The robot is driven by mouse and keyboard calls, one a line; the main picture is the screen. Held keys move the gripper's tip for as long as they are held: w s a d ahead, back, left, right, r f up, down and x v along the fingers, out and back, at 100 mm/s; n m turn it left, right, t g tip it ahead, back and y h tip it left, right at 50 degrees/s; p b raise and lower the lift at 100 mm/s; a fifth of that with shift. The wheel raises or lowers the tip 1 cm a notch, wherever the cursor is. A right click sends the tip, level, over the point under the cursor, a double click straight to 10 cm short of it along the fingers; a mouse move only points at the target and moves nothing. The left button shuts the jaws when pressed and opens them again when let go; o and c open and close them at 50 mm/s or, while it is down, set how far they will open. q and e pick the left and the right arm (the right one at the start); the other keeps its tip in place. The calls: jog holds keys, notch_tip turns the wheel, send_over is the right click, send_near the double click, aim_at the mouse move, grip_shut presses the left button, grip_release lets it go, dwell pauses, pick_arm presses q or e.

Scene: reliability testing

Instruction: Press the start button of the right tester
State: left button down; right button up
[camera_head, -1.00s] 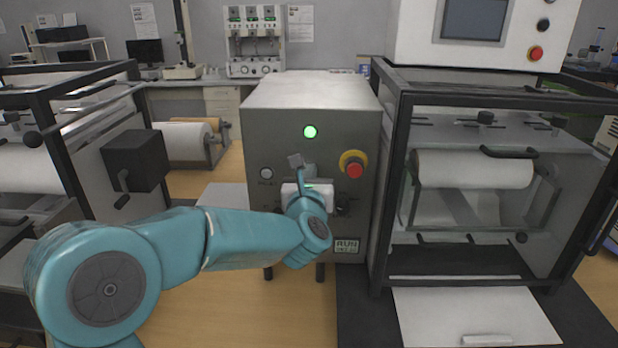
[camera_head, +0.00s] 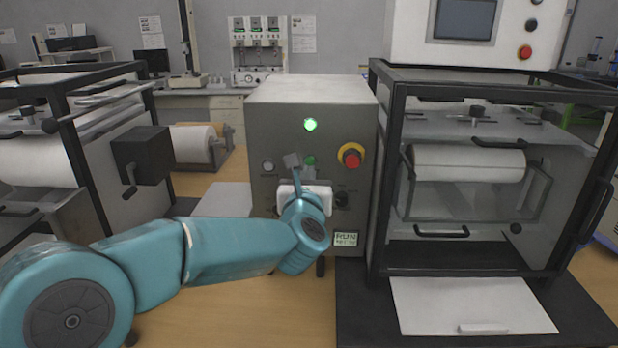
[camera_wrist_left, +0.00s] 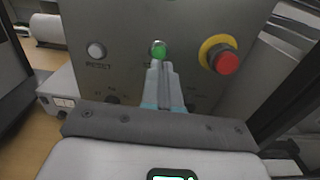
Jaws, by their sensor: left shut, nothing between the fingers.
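The right tester has a grey control box (camera_head: 270,115) beside a black-framed machine (camera_head: 392,200). On the box front a green lamp (camera_head: 310,125) glows at the top. Below it is the green start button (camera_head: 310,160), partly hidden by my gripper; it also shows in the left wrist view (camera_wrist_left: 158,48). My left gripper (camera_head: 293,160) is shut and empty, in front of the panel. In the wrist view its fingertips (camera_wrist_left: 160,66) lie just below the green button in the picture; whether they touch it I cannot tell. My right gripper is not in view.
A red emergency stop on a yellow collar (camera_head: 351,156) sits right of the green button. A pale reset button (camera_head: 268,165) sits left of it. A black knob (camera_head: 342,199) is lower right, above a RUN label (camera_head: 346,239). Another machine (camera_head: 90,170) stands at the left.

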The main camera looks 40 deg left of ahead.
pick_arm(q)
jog(key=b+v, duration=0.1)
jog(key=v, duration=0.7)
jog(key=shift+f+b, duration=0.2)
jog(key=shift+b, duration=0.15)
dwell(0.4)
